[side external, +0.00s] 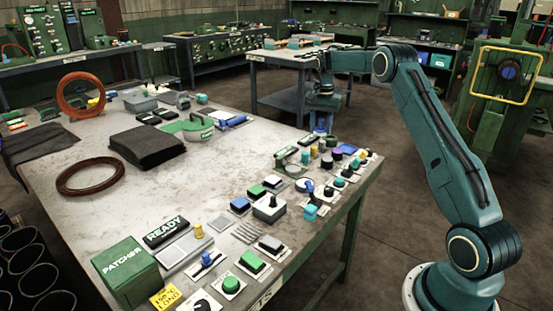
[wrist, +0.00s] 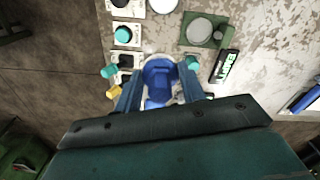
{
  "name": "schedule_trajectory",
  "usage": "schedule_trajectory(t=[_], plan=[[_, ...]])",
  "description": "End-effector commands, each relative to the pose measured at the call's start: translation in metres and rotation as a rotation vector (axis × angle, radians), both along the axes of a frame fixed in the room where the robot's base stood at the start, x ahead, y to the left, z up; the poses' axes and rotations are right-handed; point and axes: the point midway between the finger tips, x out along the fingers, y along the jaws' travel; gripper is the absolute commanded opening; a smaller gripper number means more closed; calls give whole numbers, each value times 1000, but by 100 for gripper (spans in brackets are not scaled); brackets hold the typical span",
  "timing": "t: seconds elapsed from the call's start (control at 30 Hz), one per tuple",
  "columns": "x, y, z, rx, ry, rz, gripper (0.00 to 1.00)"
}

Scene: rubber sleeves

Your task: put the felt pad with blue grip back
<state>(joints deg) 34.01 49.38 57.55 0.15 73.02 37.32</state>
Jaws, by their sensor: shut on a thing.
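My gripper (wrist: 160,76) is shut on a blue grip (wrist: 160,70), which sits between its two fingers in the wrist view. In the side view my gripper (side external: 321,118) is over the far right corner of the table, with the blue grip (side external: 320,129) at its fingertips.
Several knobs and buttons, such as a teal one (wrist: 124,34), crowd the table edge close to my gripper. The grey table (side external: 215,185) has clear room in its middle. A brown ring (side external: 91,176) and black cloth stack (side external: 146,146) lie farther left.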

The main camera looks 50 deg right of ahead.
Motion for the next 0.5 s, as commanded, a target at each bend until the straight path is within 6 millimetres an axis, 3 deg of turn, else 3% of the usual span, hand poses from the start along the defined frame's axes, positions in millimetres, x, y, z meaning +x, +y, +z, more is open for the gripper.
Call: schedule_trajectory(t=[0.5], plan=[[-1, 1, -99, 2, 3, 1, 22]])
